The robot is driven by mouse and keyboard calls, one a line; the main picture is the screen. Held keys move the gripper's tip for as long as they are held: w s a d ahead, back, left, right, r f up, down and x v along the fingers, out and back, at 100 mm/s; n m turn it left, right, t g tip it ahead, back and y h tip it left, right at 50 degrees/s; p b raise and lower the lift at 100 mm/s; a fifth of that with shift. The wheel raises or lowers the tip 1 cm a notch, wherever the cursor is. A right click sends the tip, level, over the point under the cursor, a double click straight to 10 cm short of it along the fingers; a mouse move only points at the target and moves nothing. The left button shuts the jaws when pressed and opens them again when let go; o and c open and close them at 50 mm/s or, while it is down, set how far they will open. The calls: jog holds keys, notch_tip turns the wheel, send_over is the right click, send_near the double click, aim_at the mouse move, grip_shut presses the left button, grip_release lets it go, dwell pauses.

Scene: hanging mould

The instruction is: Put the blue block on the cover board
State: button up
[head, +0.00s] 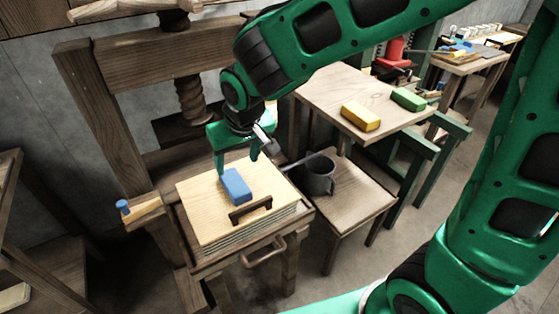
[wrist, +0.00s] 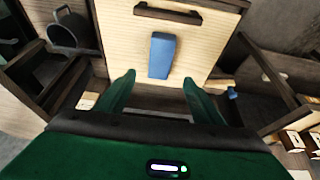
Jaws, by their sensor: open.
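The blue block (head: 236,186) lies flat on the pale wooden cover board (head: 207,223), near its middle and beside the dark handle (head: 250,209). In the wrist view the blue block (wrist: 161,55) rests on the board (wrist: 205,50), ahead of the fingertips and apart from them. My gripper (head: 236,160) is above the board's far edge, behind the block. In the wrist view my gripper (wrist: 158,82) has its two fingers spread wide with nothing between them. The board sits on a layered stack on the press bed.
A dark mug (head: 318,176) stands on a low stool (head: 345,205) right of the press. A yellow block (head: 360,116) and a green block (head: 408,99) lie on a wooden table (head: 325,90). A wooden screw (head: 190,97) and frame stand behind the board.

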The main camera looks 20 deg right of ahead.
jog(key=s+d+r+m+g+h, duration=0.1)
jog(key=s+d+m, duration=0.1)
jog(key=d, duration=0.9)
jog(key=s+d+r+m+h, duration=0.1)
jog(key=s+d+m, duration=0.1)
jog(key=d, duration=0.9)
jog(key=s+d+m+g, duration=0.1)
jog(key=s+d+m, duration=0.1)
jog(key=s+d, duration=0.5)
jog(key=s+d+m+g+y, duration=0.1)
jog(key=s+d, duration=0.5)
jog(key=s, duration=0.6)
jog(key=m+g, duration=0.1)
jog(key=m, duration=0.1)
jog(key=shift+s+d+m, duration=0.3)
jog(key=shift+s+d, duration=0.05)
jog(key=shift+d, duration=0.05)
jog(key=shift+w+f, duration=0.2)
jog(key=shift+w, duration=0.45)
